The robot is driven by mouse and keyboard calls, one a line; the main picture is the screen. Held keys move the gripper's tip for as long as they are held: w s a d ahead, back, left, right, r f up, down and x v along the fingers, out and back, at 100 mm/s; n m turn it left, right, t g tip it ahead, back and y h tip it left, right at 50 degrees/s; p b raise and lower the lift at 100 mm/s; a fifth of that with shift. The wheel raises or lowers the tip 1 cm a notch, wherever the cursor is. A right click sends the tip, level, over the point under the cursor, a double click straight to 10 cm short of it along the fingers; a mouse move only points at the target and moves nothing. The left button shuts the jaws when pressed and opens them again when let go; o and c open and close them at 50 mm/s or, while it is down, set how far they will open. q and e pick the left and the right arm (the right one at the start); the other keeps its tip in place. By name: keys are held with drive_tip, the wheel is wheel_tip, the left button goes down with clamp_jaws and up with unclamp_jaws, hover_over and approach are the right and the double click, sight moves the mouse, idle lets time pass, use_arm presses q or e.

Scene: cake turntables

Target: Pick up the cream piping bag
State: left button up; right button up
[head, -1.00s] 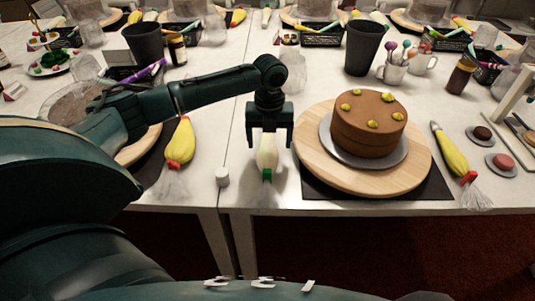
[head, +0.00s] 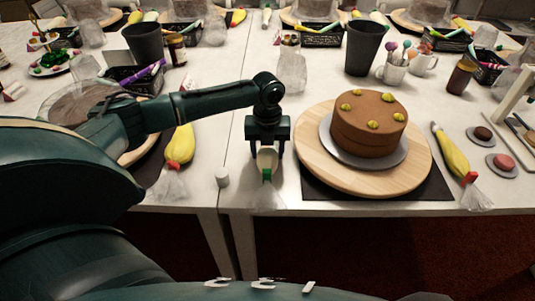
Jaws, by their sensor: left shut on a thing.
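The cream piping bag (head: 267,160) lies on the white table left of the cake, in the head view. Its green tie (head: 267,174) and clear flared end (head: 267,196) point toward me. My left gripper (head: 267,152) reaches down over it from above, with one finger on each side, and is shut on the bag. The gripper body hides the far part of the bag. The bag appears still at table level. My right gripper is not in view.
A chocolate cake (head: 368,126) stands on a wooden turntable (head: 312,162) just right of the gripper. A yellow piping bag (head: 180,146) lies to the left, and a small white cap (head: 222,176) sits near the front edge. A clear glass (head: 292,72) stands behind.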

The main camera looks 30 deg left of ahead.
use_arm(q)
wheel_tip(320, 180, up, 10)
drive_tip(key=shift+r+p, duration=0.1)
drive_tip(key=shift+p, duration=0.25)
drive_tip(key=shift+o, duration=0.7)
drive_tip(key=shift+c, duration=1.2)
